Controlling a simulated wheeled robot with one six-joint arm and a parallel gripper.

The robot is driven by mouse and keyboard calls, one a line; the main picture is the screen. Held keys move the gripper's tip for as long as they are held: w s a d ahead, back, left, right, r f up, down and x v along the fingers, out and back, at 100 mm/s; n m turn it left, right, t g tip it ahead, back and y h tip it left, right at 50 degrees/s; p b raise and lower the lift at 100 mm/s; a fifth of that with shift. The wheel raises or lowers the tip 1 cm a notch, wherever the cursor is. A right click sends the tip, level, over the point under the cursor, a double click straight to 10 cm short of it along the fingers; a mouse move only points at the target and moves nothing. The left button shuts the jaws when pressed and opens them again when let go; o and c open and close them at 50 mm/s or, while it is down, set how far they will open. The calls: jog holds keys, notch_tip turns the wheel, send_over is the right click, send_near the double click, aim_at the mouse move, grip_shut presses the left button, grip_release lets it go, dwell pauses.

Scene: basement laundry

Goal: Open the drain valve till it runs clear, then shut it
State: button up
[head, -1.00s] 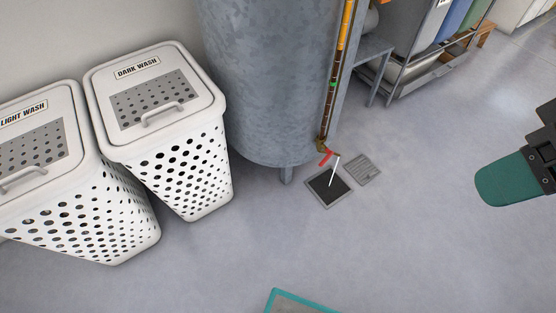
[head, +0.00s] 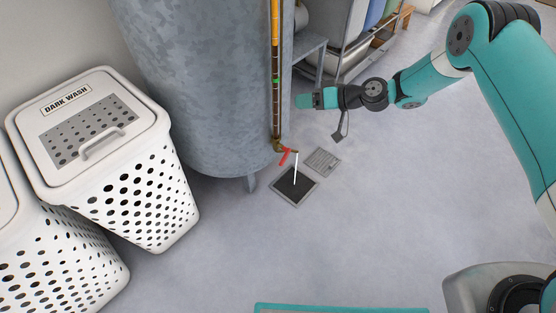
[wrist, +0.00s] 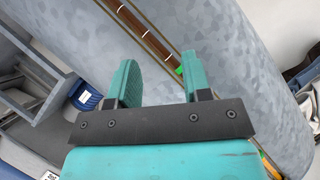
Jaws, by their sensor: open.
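The red valve lever (head: 285,157) sits on a brass fitting at the foot of the grey tank (head: 185,85), low near the floor. A thin whitish stream (head: 296,168) runs from its spout into the dark square floor drain (head: 293,187). A pipe-like gauge (head: 276,50) with orange and brown sections and a green mark runs up the tank; it also shows in the wrist view (wrist: 152,42). My gripper (head: 304,101) is open and empty, right of the gauge and above the valve. In the wrist view my gripper (wrist: 159,60) faces the tank; the valve is not visible there.
A drain grate (head: 322,161) lies on the floor beside the drain. White perforated hampers (head: 125,165) stand left of the tank. A metal rack (head: 345,55) stands behind my arm. A teal-edged mat (head: 340,309) lies at the bottom. The floor right of the drain is clear.

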notch_tip(320, 180, down, 16)
jog(key=s+d+m+t+y, duration=0.1)
jog(key=s+d+m+t, duration=0.1)
jog(key=d+t, duration=0.1)
jog(key=m+t+b, duration=0.2)
jog(key=m+t, duration=0.2)
send_near(284, 162)
jog(key=f+b+x, duration=0.1)
jog(key=b+x, duration=0.5)
jog(key=b, duration=1.5)
jog(key=shift+w+b, duration=0.3)
jog(key=shift+b, duration=0.05)
jog(key=b, duration=0.2)
jog(key=shift+a+b, duration=0.3)
jog(key=shift+b, duration=0.05)
jog(key=x, duration=0.2)
jog(key=b+x, duration=0.1)
jog(key=x, duration=0.1)
jog(key=r+b+x, duration=0.1)
jog(key=shift+w+a, duration=0.25)
jog(key=shift+a, duration=0.1)
